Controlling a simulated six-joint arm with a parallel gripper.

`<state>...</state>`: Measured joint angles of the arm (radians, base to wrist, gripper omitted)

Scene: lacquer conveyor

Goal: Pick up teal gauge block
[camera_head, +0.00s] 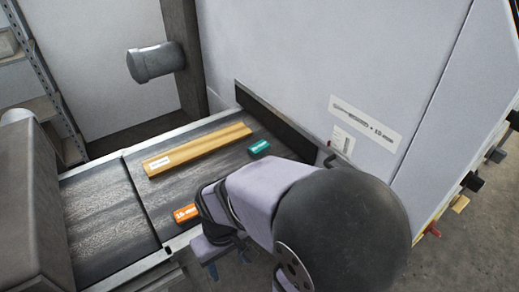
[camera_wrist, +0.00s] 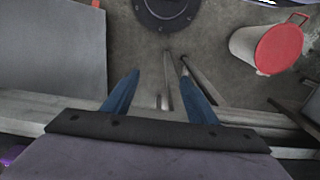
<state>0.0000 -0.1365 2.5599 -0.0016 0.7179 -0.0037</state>
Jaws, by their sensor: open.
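The teal gauge block (camera_head: 259,147) lies on the dark conveyor belt (camera_head: 100,206), near its far right corner by the machine wall. In the head view my gripper (camera_head: 212,270) hangs past the belt's near edge, apart from the teal block, with my arm crossing the right side of the belt. In the wrist view my gripper (camera_wrist: 160,92) has its two blue fingers spread with nothing between them. That view looks down past the belt's edge to the floor, and the teal block is not seen there.
An orange block (camera_head: 186,213) lies at the belt's near edge, close to my gripper. A dark backboard (camera_head: 275,122) borders the far side. A red-lidded bin (camera_wrist: 270,48) stands on the floor.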

